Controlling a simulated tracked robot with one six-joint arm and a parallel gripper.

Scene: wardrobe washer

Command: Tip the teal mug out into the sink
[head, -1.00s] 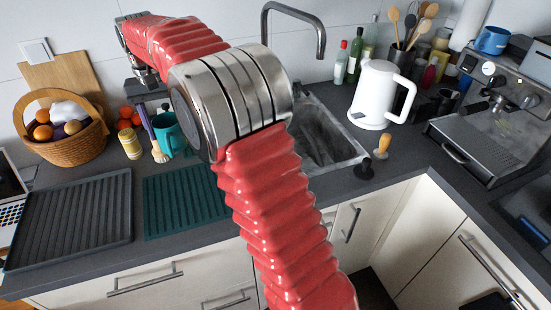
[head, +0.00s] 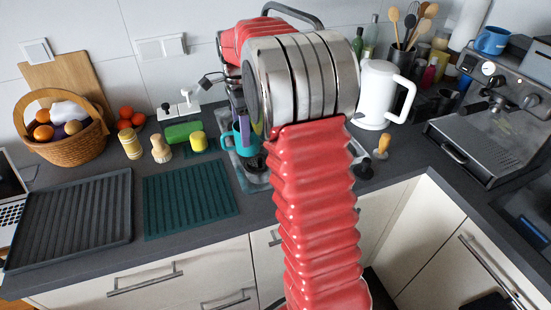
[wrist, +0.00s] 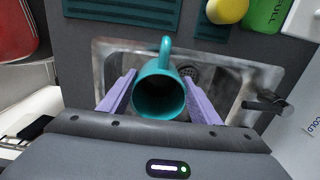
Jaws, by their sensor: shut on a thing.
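The teal mug (head: 229,143) is held over the left part of the sink in the head view, partly hidden by my arm. In the wrist view the mug (wrist: 158,97) shows its open mouth towards the camera, with its handle pointing up the picture. Its inside is dark and I cannot tell what it holds. The purple fingers of my gripper (wrist: 160,88) are shut on the mug from both sides. The sink (wrist: 235,78) lies beneath it, with the drain partly showing beside the mug's handle. My arm hides most of the sink (head: 247,182) in the head view.
A white kettle (head: 377,95) stands right of the sink. A green bottle (head: 183,132), a yellow item (head: 199,141) and a brush (head: 160,149) stand to the left, behind a teal mat (head: 188,198).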

